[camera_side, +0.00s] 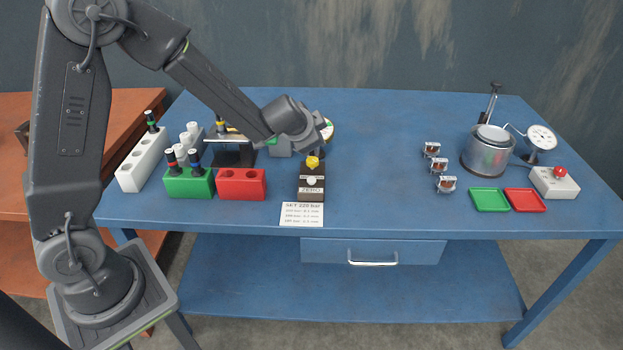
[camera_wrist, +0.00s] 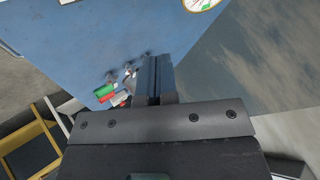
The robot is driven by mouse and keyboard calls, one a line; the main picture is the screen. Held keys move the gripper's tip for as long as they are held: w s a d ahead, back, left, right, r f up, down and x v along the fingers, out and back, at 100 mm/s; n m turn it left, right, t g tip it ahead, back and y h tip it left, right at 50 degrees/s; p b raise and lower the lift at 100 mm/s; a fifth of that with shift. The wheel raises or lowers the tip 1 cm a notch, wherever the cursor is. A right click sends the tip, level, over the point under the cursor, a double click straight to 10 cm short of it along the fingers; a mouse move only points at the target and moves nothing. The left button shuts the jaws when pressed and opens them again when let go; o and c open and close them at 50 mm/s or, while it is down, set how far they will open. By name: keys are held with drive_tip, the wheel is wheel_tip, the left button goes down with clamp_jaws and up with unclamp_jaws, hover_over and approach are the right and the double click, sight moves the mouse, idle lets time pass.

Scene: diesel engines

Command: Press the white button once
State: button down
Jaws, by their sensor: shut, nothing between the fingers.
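The white button (camera_side: 312,181) sits on top of a small black box (camera_side: 312,195) with a label reading ZERO, near the middle front of the blue table. My gripper (camera_side: 319,132) is above and behind this box in the side view, clear of the button. Its fingers (camera_wrist: 153,78) are shut with nothing between them in the wrist view. I cannot make out the white button in the wrist view.
A yellow knob (camera_side: 313,162) stands just behind the button. A dial gauge (camera_side: 328,130) is close to my gripper. Green (camera_side: 188,184) and red (camera_side: 241,184) blocks stand left. A red-button box (camera_side: 554,182) and metal pot (camera_side: 488,152) stand far right.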

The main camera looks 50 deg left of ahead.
sight(313, 180)
drive_tip(key=shift+f, duration=4.4)
drive_tip(key=shift+f, duration=0.1)
drive_tip(key=shift+f, duration=0.3)
drive_tip(key=shift+f, duration=0.55)
drive_tip(key=shift+r, duration=0.95)
drive_tip(key=shift+r, duration=2.5)
